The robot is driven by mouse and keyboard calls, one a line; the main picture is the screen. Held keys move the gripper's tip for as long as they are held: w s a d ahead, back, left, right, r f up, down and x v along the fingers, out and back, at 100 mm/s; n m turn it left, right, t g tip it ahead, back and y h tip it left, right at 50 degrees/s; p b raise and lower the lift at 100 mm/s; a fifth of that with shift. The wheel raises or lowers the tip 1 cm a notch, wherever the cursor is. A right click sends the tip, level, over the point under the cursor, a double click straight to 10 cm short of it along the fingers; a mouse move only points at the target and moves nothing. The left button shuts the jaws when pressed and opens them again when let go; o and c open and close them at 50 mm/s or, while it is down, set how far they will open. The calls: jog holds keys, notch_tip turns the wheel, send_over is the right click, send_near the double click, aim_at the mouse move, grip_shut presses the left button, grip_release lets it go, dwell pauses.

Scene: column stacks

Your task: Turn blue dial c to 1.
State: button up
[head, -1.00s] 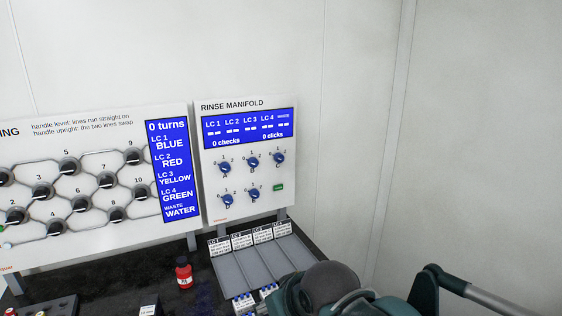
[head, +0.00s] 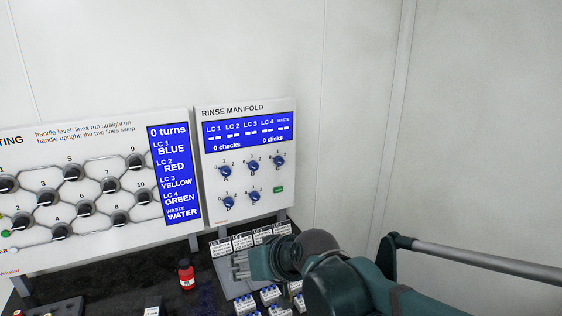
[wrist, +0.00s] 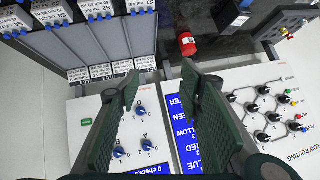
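Blue dial C (head: 279,160) is the right-hand dial in the top row of the white rinse manifold panel (head: 215,210). Its pointer is too small to read. The panel's display (head: 248,130) shows 0 checks and 0 clicks. My gripper (head: 240,264) is below and in front of the panel, apart from the dials. In the wrist view, my gripper (wrist: 160,82) is open and empty, its two dark fingers spread over the panel. Dials A (wrist: 148,144) and B (wrist: 119,152) show there upside down; dial C seems hidden behind the left finger.
The routing panel (head: 95,225) with black handles stands left of the manifold. A red bottle (head: 186,274) stands on the dark bench below. A grey rack with labelled lanes and blue-white blocks (head: 270,295) lies under the manifold, close to my arm. A plain wall is at right.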

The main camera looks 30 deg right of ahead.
jog(key=w+d+r+m+t+y+p, duration=0.1)
jog(key=w+r+p, duration=0.15)
jog(key=w, duration=0.25)
jog(key=w+d+r+t+p, duration=0.1)
jog(key=w+r, duration=0.2)
jog(key=w, duration=0.2)
jog(key=m+t+h+p, duration=0.5)
jog(key=m+t+p, duration=0.2)
jog(key=m+p, duration=0.15)
send_near(281, 164)
jog(key=shift+w+d+r+n, duration=0.15)
jog(key=shift+w+n, duration=0.1)
jog(key=shift+w, duration=0.7)
jog(key=shift+w, duration=0.1)
jog(key=shift+w+d+p, duration=0.1)
jog(key=shift+w+p, duration=0.1)
jog(key=shift+w, duration=1.7)
jog(key=shift+w+d+p, duration=0.15)
jog(key=shift+w+p, duration=0.05)
jog(key=shift+w, duration=1.7)
